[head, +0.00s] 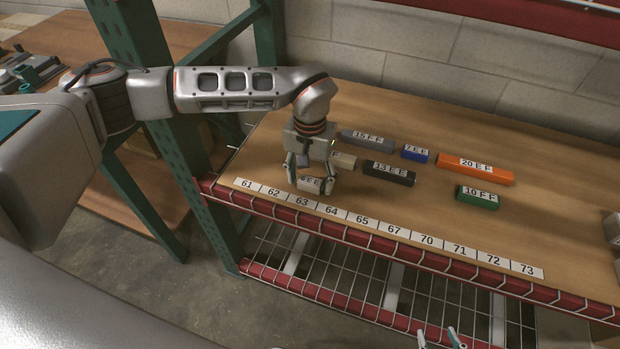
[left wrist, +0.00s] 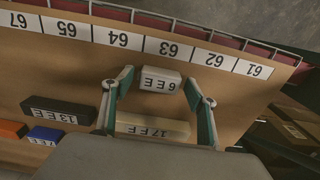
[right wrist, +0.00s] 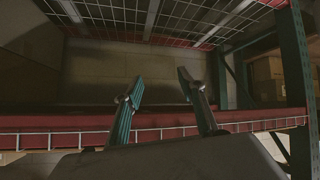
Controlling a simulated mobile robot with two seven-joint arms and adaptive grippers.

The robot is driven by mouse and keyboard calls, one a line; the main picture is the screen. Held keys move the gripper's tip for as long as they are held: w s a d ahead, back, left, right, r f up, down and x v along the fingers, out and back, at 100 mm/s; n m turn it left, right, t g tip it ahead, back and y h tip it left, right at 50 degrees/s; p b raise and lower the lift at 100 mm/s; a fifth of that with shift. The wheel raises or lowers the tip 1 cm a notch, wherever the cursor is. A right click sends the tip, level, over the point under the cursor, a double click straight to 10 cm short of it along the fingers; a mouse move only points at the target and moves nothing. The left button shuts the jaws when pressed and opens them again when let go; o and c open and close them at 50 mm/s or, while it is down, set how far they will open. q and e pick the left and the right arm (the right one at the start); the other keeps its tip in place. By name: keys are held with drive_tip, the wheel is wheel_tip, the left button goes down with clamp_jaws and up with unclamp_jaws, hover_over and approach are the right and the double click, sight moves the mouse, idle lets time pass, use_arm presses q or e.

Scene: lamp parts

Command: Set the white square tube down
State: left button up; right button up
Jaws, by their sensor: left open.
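The white square tube (head: 310,184) is a short block with a black-lettered label, resting on the wooden shelf just behind the number strip, near 63. In the left wrist view the tube (left wrist: 160,80) lies between the fingertips of my left gripper (left wrist: 158,84), with a gap on each side. My left gripper is open and low over the shelf; it also shows in the head view (head: 311,181). My right gripper (right wrist: 159,82) is open and empty, in front of and below the shelf edge; its fingertips show at the bottom of the head view (head: 438,336).
A beige tube (left wrist: 153,127) lies just behind the white one, near my left gripper. Black (head: 389,174), grey (head: 367,141), blue (head: 415,153), orange (head: 475,169) and green (head: 477,197) tubes lie to the right. A green upright (head: 160,110) stands left. The shelf's front right is clear.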

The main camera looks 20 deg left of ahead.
sight(310, 181)
use_arm(q)
wheel_tip(310, 181, up, 12)
drive_tip(key=p, duration=0.1)
idle(0.6)
